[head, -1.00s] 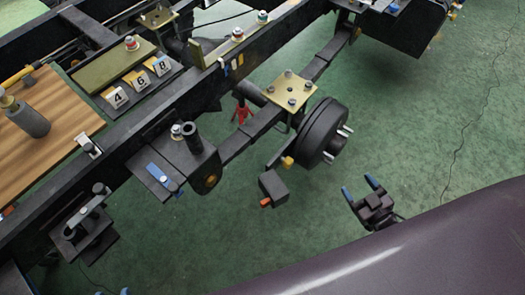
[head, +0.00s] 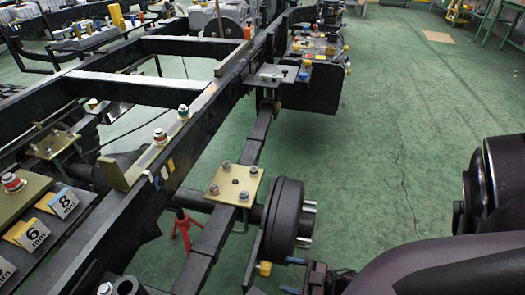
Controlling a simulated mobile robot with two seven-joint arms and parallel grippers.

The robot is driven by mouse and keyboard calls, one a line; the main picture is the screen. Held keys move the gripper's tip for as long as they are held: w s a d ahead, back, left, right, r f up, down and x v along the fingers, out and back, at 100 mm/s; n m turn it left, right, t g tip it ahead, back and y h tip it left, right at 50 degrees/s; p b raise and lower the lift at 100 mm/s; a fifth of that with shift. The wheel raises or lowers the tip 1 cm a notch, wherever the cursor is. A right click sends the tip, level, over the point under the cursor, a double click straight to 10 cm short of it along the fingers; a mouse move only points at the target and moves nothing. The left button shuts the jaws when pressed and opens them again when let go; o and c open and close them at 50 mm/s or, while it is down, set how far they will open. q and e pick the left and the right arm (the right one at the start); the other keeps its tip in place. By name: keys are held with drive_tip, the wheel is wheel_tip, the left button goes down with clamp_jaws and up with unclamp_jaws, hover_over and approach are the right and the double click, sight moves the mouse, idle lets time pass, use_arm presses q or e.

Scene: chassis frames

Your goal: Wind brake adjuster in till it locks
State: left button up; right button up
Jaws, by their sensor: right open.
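The brake drum (head: 284,215) is black with silver studs on its right face, at the end of the axle in the lower middle of the head view. A yellow knob (head: 265,268) sits low beside the drum's inner side; it may be the brake adjuster. My right gripper (head: 292,276) is at the bottom edge, just right of and below the yellow knob. Its blue-tipped fingers are open and point left, with nothing seen between them. I cannot tell whether a finger touches the knob. My left gripper is out of view.
A black chassis frame (head: 197,120) runs diagonally at left. A brass plate (head: 233,185) with bolts sits on the leaf spring. A red stand (head: 183,230) is under the axle. Numbered tags (head: 63,203) stand on a tray at left. Green floor is clear at right.

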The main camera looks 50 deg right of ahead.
sight(265, 269)
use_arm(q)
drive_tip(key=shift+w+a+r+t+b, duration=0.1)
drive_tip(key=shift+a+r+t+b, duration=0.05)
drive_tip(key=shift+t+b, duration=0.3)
use_arm(e)
drive_tip(key=shift+x, duration=3.55)
drive_tip(key=c, duration=0.9)
drive_tip(key=shift+c, duration=0.2)
drive_tip(key=shift+m, duration=0.3)
